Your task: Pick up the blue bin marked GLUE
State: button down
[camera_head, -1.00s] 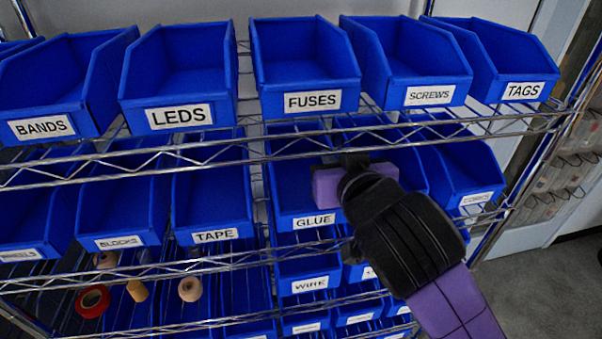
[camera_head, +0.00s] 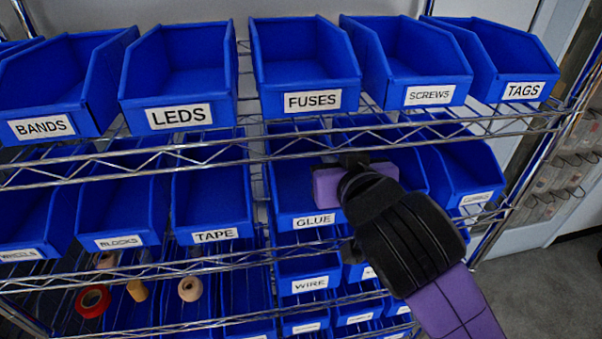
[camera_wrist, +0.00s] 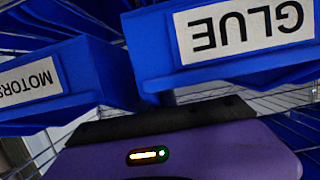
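The blue GLUE bin (camera_head: 290,196) is on the second shelf in the head view, its white label facing out. My gripper (camera_head: 354,161) is at the right part of this bin and covers some of it. In the wrist view the GLUE bin (camera_wrist: 155,62) shows upside down, close ahead of the purple gripper body (camera_wrist: 180,152). My fingers are mostly hidden in both views, so I cannot tell whether they are open or touch the bin. The bin appears to rest on the shelf.
The TAPE bin (camera_head: 211,200) stands left of the GLUE bin. The MOTORS bin (camera_wrist: 45,85) is beside it in the wrist view. The upper shelf's wire edge (camera_head: 215,156) and FUSES bin (camera_head: 303,75) are above. The WIRE bin (camera_head: 308,270) is below.

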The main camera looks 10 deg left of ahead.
jog(key=shift+r, duration=0.25)
dwell(0.6)
jog(key=shift+r+p, duration=0.5)
jog(key=shift+p, duration=0.25)
